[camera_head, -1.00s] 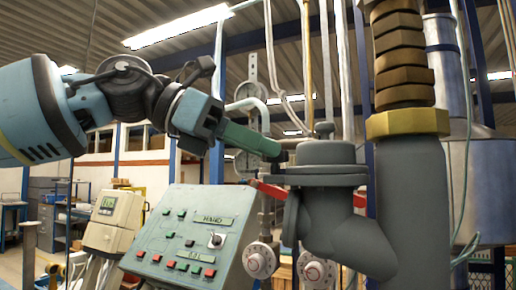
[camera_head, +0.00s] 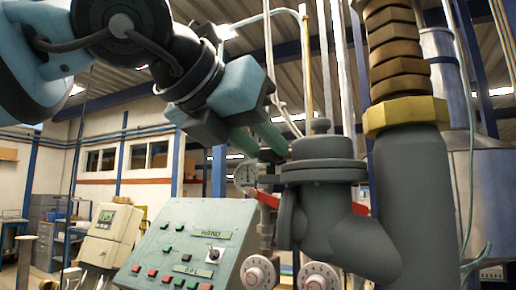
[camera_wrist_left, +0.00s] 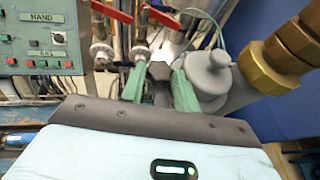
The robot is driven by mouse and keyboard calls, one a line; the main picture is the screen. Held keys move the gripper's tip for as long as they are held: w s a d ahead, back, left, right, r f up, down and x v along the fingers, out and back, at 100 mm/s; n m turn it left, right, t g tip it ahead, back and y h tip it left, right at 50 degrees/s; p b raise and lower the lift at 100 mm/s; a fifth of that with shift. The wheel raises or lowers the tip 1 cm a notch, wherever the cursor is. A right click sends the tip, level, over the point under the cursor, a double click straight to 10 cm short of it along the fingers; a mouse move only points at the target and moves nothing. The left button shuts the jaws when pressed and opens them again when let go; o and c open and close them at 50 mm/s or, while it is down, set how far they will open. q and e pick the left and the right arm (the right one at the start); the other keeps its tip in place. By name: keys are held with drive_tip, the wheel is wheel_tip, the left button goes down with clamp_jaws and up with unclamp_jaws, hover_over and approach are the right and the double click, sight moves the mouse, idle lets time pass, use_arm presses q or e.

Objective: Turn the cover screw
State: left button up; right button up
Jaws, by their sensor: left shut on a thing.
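A grey valve-like body (camera_head: 322,185) with a flanged round cover and a small top knob (camera_head: 320,125) stands right of centre in the head view. My left gripper (camera_head: 274,153) reaches in from the upper left, its two green fingers at the cover's left side. They are shut on a small dark piece (camera_head: 269,157), which I take for the cover screw; it is mostly hidden. In the left wrist view my left gripper (camera_wrist_left: 158,88) shows its fingers apart, the right one against the grey body (camera_wrist_left: 212,82). My right gripper is not in view.
A thick grey pipe with brass nuts (camera_head: 405,117) stands close on the right. Below left is a control panel (camera_head: 185,245) with buttons. Red valve handles (camera_wrist_left: 110,12), a gauge (camera_head: 245,173) and white dials (camera_head: 258,271) crowd the area.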

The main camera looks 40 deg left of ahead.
use_arm(q)
drive_tip(key=shift+d+n+y, duration=0.25)
drive_tip(key=shift+n+y, duration=0.75)
drive_tip(key=shift+y, duration=0.2)
drive_tip(key=shift+g, duration=0.3)
drive_tip(key=o, duration=0.9)
drive_tip(key=shift+o, duration=0.4)
drive_tip(key=shift+a, duration=0.15)
drive_tip(key=shift+s, duration=0.1)
